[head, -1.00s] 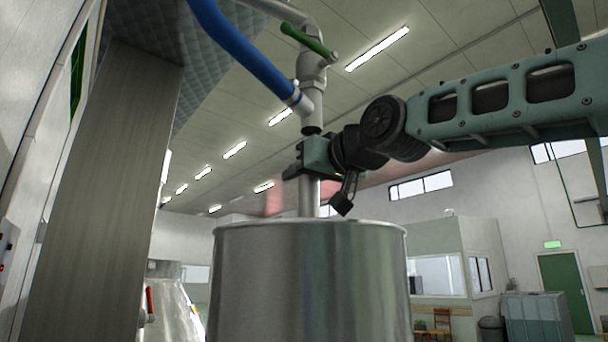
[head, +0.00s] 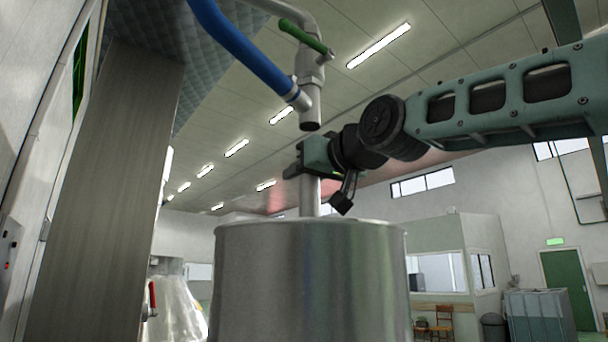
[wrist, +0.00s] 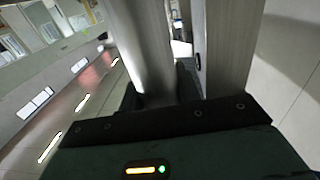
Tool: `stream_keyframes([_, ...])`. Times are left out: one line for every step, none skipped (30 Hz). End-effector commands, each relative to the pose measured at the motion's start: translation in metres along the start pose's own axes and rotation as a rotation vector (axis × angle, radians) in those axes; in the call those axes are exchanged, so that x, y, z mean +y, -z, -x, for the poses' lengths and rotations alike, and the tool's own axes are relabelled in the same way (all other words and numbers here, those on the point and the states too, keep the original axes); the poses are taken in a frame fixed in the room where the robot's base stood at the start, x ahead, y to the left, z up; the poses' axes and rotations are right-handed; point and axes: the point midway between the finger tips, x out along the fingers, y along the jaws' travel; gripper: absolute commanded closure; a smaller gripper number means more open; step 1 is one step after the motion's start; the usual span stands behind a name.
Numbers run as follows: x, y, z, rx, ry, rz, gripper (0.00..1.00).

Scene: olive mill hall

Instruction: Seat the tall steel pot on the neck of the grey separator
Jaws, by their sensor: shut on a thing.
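The tall steel pot (head: 310,280), a wide brushed cylinder, fills the lower middle of the head view and looks upright. An upright steel stem (head: 309,197) rises above its rim; its lower end is hidden, but it seems to belong to the pot. My gripper (head: 312,158) is shut on this stem, above the rim. In the wrist view, the stem (wrist: 142,45) stands at my gripper, with the fingertips mostly hidden. I cannot make out the grey separator's neck for sure. A shiny vessel with sloping shoulders (head: 178,308) shows at the lower left.
A pipe outlet (head: 311,110) with a green-handled valve and a blue hose (head: 245,55) hangs just above my gripper. A tall steel panel (head: 105,200) stands close on the left.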

Motion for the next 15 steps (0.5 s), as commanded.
stream_keyframes([0.0001,0.0028,0.0016,0.009,0.000,0.000,1.00])
stream_keyframes([0.0001,0.0024,0.0016,0.009,0.000,0.000,1.00])
stream_keyframes([0.0001,0.0020,0.0016,0.009,0.000,0.000,1.00])
stream_keyframes([0.0001,0.0016,0.0016,0.009,0.000,0.000,1.00])
stream_keyframes([0.0001,0.0013,0.0016,0.009,0.000,0.000,1.00])
stream_keyframes([0.0000,0.0008,0.0016,0.009,0.000,0.000,1.00])
stream_keyframes([0.0000,0.0004,0.0016,0.009,0.000,0.000,1.00])
stream_keyframes([0.0000,0.0001,0.0016,0.009,0.000,0.000,1.00])
stream_keyframes([0.0001,-0.0004,0.0016,0.009,0.000,0.000,1.00])
stream_keyframes([0.0001,-0.0007,0.0016,0.009,0.000,0.000,1.00])
stream_keyframes([0.0000,-0.0011,0.0016,0.009,0.000,0.000,1.00])
stream_keyframes([0.0001,-0.0015,0.0016,0.009,0.000,0.000,1.00])
stream_keyframes([0.0001,-0.0019,0.0016,0.009,0.000,0.000,1.00])
stream_keyframes([0.0001,-0.0023,0.0016,0.009,0.000,0.000,1.00])
stream_keyframes([0.0000,-0.0028,0.0016,0.009,0.000,0.000,1.00])
